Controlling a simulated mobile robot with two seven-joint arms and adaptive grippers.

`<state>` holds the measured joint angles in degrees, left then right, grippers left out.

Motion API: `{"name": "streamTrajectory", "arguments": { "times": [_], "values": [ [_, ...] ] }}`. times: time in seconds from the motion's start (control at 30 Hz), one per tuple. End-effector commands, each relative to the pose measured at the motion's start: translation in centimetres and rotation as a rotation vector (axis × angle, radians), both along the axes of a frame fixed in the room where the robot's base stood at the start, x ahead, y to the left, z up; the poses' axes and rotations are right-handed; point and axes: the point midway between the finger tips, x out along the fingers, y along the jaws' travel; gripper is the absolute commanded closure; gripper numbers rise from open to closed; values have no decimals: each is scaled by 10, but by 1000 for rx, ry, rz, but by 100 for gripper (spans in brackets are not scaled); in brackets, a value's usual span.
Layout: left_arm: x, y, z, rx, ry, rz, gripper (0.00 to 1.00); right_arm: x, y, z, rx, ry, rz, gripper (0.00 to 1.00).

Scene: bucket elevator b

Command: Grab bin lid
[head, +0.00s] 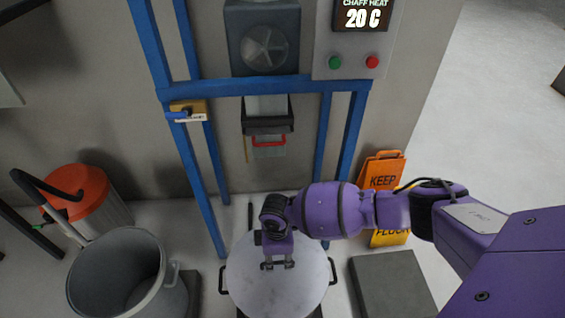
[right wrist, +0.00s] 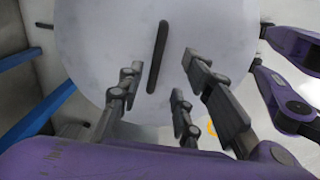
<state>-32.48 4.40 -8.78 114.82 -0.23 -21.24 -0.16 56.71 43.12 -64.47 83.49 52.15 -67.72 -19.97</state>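The bin lid (head: 307,284) is a round, pale grey disc on the bin at the bottom centre of the head view. In the right wrist view the lid (right wrist: 100,45) fills the upper middle, with a dark bar handle (right wrist: 157,57) on it. My right gripper (head: 278,265) is over the lid in the head view and hides its handle there. In the right wrist view my right gripper (right wrist: 168,90) has its fingers spread, with the handle ahead between them and nothing held. Contact with the lid cannot be told. My left gripper is not in view.
A blue frame (head: 262,87) with a control box (head: 350,60) stands behind the lid. An open grey bin (head: 115,275) is at left, near a red-topped container (head: 85,195). An orange sign (head: 383,170) and a grey slab (head: 390,285) are at right.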

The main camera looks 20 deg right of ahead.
Motion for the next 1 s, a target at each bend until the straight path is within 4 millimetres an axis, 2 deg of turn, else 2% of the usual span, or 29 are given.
{"name": "streamTrajectory", "arguments": {
  "times": [0.17,0.4,0.67,0.7,0.93,1.0],
  "values": [
    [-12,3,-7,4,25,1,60,4,1,-22,0,-3,0,67],
    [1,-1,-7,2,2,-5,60,5,2,-54,0,-4,0,67],
    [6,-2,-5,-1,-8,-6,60,6,2,-56,2,-7,0,67],
    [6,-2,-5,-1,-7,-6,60,6,2,-56,2,-7,0,69],
    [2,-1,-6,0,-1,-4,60,6,2,-56,2,-7,0,99],
    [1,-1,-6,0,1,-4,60,6,2,-56,2,-6,0,100]
  ]
}}
